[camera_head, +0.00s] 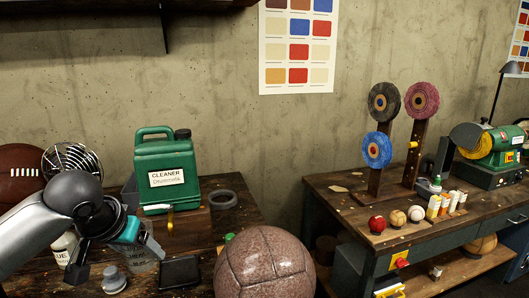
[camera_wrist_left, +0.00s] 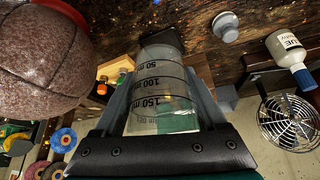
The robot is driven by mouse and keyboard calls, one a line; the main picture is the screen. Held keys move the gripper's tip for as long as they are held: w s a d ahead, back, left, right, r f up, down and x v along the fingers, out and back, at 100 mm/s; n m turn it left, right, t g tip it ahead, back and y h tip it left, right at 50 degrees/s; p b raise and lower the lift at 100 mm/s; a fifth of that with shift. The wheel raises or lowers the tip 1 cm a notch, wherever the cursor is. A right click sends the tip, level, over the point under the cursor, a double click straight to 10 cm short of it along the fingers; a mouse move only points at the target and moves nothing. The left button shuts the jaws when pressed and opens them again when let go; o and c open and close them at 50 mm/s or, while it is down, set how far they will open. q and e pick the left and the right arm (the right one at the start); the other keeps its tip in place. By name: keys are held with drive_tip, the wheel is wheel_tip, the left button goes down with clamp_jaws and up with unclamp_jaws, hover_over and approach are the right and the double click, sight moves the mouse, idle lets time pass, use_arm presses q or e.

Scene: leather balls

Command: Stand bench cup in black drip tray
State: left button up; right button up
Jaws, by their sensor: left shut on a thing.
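The bench cup (camera_wrist_left: 160,95) is clear, with black graduation marks, and sits between the fingers of my left gripper (camera_wrist_left: 163,110) in the left wrist view. In the head view the cup (camera_head: 141,259) shows partly below my left gripper (camera_head: 116,262), which is shut on it. The black drip tray (camera_head: 180,272) lies flat on the left bench, just right of the cup. A dark edge (camera_wrist_left: 165,36) beyond the cup in the wrist view looks like the tray. I cannot tell whether the cup touches the bench. My right gripper is not in view.
A large brown leather ball (camera_head: 265,262) is right of the tray, close to it. A grey knob-like object (camera_head: 114,280) is left of the cup. A white bottle (camera_head: 65,243) and wire fan (camera_head: 70,160) stand left.

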use_arm(q)
drive_tip(key=s+d, duration=0.7)
drive_tip(key=d, duration=0.2)
drive_tip(key=b, duration=0.3)
hover_over(198, 290)
drive_tip(key=s, duration=0.2)
wheel_tip(198, 290, down, 12)
drive_tip(key=shift+f, duration=0.25)
wheel_tip(198, 290, down, 5)
drive_tip(key=shift+b, duration=0.5)
drive_tip(key=shift+f, duration=0.35)
drive_tip(key=shift+f, duration=0.15)
drive_tip(key=o, duration=1.3)
drive_tip(key=shift+a, duration=0.1)
